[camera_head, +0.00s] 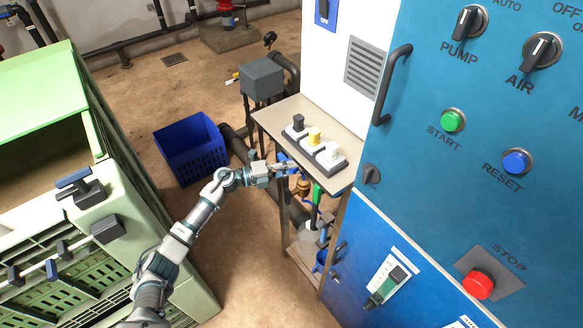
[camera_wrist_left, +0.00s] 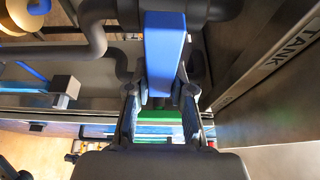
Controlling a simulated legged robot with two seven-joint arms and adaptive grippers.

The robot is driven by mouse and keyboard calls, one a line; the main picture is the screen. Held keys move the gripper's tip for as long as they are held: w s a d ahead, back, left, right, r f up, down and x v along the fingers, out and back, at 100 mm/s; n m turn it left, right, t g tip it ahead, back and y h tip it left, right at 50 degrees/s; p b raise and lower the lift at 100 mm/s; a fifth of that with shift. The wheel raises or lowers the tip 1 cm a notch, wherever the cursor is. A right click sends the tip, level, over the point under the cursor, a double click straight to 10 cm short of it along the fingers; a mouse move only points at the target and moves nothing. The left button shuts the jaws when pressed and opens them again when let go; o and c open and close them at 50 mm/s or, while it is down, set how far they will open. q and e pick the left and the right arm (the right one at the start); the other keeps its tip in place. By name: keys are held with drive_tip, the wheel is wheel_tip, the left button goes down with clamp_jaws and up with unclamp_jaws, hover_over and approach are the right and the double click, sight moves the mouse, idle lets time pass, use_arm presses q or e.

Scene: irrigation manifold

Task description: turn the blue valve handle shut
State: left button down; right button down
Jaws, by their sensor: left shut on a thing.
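The blue valve handle (camera_wrist_left: 165,50) is a flat blue bar in the left wrist view, attached to dark pipework at the top. My left gripper (camera_wrist_left: 161,95) has one finger on each side of the handle's near end and is shut on it. In the head view the left gripper (camera_head: 288,168) reaches in beside the metal stand, just below its top plate. Only a small bit of blue shows by its fingers there, so the handle is mostly hidden. My right gripper is in neither view.
A metal stand (camera_head: 268,122) carries black, yellow and white switches above the gripper. A green handle (camera_head: 317,193) is close on the right. The blue cabinet (camera_head: 430,180) stands at right, a blue crate (camera_head: 190,150) at left. Floor between is open.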

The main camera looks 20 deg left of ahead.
use_arm(q)
drive_tip(key=c, duration=1.2)
unclamp_jaws()
drive_tip(key=shift+f, duration=0.4)
drive_tip(key=shift+o, duration=1)
drive_tip(key=shift+r, duration=0.15)
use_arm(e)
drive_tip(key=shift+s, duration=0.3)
